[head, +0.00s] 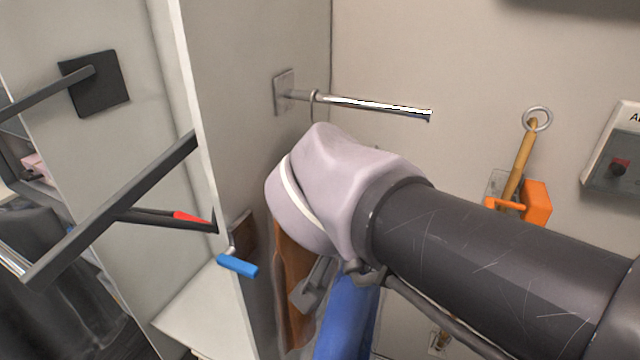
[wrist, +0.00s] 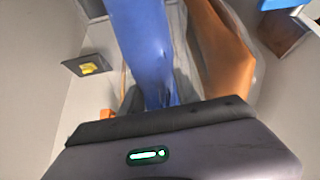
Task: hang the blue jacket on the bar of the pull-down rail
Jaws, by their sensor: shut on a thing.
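The blue jacket (head: 347,318) shows only in part below my arm in the head view. It also fills the upper middle of the wrist view (wrist: 145,45), right in front of my gripper (wrist: 160,102). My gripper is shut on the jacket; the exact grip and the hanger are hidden. In the head view my arm covers most of the gripper. The pull-down rail (head: 110,210) has dark arms at the left, in front of the cabinet. A short chrome piece of its bar (head: 12,260) shows at the left edge, apart from the jacket.
A brown garment (head: 292,285) hangs beside the blue jacket. A chrome peg (head: 375,105) with a hook around it sticks out from the cabinet side. A blue-handled lever (head: 237,265) is on the cabinet's edge. Dark garments (head: 50,275) hang at lower left. An orange fixture (head: 535,200) is at right.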

